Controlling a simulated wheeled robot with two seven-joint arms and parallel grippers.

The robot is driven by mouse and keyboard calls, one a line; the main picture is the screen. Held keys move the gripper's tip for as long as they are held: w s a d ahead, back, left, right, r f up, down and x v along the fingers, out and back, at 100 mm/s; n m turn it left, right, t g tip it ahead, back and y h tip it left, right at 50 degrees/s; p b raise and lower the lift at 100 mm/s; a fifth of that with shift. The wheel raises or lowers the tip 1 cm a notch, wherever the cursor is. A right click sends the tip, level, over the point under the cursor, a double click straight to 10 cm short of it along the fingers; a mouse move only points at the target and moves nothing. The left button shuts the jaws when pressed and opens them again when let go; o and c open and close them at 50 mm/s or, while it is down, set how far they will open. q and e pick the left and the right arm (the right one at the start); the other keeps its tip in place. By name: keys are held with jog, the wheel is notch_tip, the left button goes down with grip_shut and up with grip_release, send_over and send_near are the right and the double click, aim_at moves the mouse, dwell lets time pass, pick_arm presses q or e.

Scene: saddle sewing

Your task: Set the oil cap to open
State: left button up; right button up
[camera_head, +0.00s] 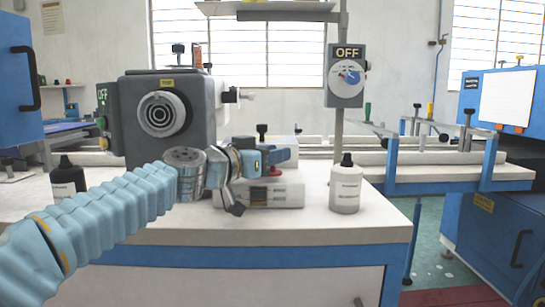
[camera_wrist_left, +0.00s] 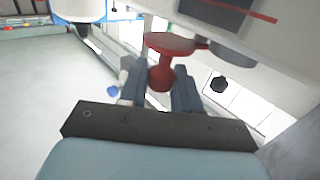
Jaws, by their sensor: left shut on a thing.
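The red oil cap (camera_wrist_left: 161,76) sits between the two blue fingers of my left gripper (camera_wrist_left: 160,92) in the left wrist view. It has a rounded lower knob and a wider flat red part above it. My left gripper is shut on the knob. In the head view, my left gripper (camera_head: 272,160) is at the right side of the grey machine (camera_head: 190,95), above a white box-like base (camera_head: 270,195). Only a little red shows there, and the fingers hide most of the cap. My right gripper is in neither view.
A white bottle with a black cap (camera_head: 345,188) stands to the right of my gripper. A dark bottle (camera_head: 66,182) stands at the left. A post with an "OFF" dial box (camera_head: 346,76) rises behind. The front right of the white table (camera_head: 345,230) is clear.

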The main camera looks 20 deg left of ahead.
pick_arm(q)
jog(key=o, duration=0.9)
jog(key=shift+o, duration=0.2)
jog(key=b+v, duration=0.2)
jog(key=v, duration=1.1)
jog(key=shift+s+a, duration=0.25)
jog(key=shift+s, duration=0.05)
